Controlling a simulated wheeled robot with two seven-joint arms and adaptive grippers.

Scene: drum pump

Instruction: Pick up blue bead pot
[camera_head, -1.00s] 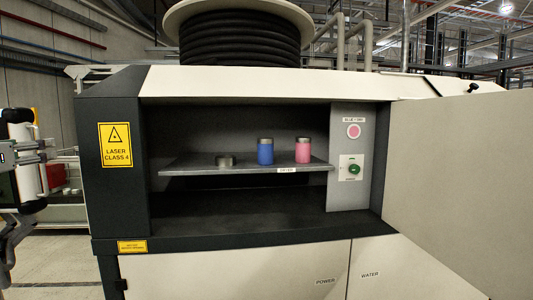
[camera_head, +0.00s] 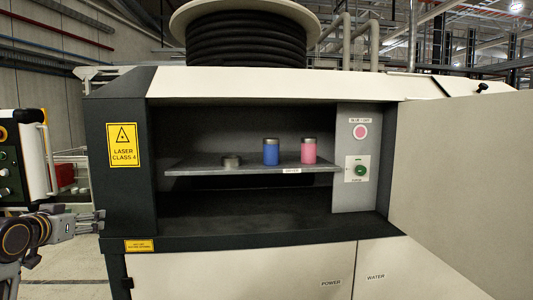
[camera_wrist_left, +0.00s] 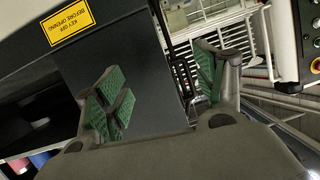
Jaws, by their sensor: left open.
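The blue bead pot (camera_head: 271,152) stands upright on the grey shelf (camera_head: 200,171) inside the open cabinet, with a grey lid. A pink pot (camera_head: 309,151) stands just right of it, and a low grey round piece (camera_head: 232,161) lies to its left. My left gripper (camera_head: 95,222) is at the left, outside the cabinet by its front left corner, well away from the pots. In the left wrist view its green-padded fingers (camera_wrist_left: 160,95) are apart with nothing between them. The blue pot also shows in part at that view's lower left edge (camera_wrist_left: 40,159). My right gripper is not in view.
The cabinet's dark left post (camera_head: 125,190) stands between my left gripper and the shelf. The open door (camera_head: 460,170) blocks the right side. A panel with a pink light and green knob (camera_head: 360,170) is right of the shelf. The space above the shelf is free.

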